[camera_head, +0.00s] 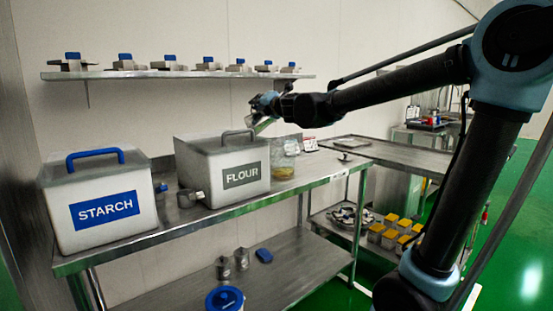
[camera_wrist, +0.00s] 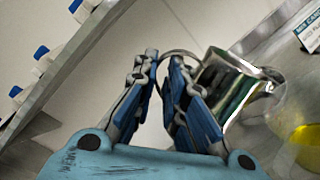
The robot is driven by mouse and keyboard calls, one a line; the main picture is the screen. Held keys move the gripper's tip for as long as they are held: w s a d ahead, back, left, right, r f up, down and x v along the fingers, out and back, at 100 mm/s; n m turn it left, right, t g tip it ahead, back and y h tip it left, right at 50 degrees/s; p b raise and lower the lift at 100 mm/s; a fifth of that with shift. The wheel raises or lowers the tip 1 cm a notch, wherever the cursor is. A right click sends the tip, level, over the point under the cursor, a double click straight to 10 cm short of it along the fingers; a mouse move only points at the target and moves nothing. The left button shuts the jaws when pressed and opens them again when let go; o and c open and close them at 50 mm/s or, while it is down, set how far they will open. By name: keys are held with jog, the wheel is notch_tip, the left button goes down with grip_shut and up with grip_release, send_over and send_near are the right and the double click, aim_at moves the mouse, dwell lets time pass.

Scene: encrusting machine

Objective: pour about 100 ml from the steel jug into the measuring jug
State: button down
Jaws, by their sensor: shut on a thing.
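My gripper (camera_wrist: 164,60) is shut on the handle of the steel jug (camera_wrist: 230,88). The jug is shiny and appears tilted, with its mouth end towards the clear measuring jug (camera_wrist: 292,108) at the right edge of the wrist view. Yellow liquid shows in the measuring jug. No stream between the jugs can be made out. In the head view my gripper (camera_head: 268,104) is above the bench behind the flour bin, and the steel jug (camera_head: 265,125) is mostly hidden. The measuring jug (camera_head: 285,160) stands on the bench right of the bin, with yellow low inside.
The flour bin (camera_head: 220,175) and starch bin (camera_head: 100,205) stand on the steel bench (camera_head: 210,217). A wall shelf (camera_head: 180,75) with several blue-topped items runs above. A small sign (camera_head: 310,143) stands behind the measuring jug. Bare bench lies right of it.

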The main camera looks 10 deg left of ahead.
jog(key=shift+s+a+n+b, duration=0.4)
jog(key=shift+a+n+b, duration=0.1)
jog(key=shift+n, duration=0.5)
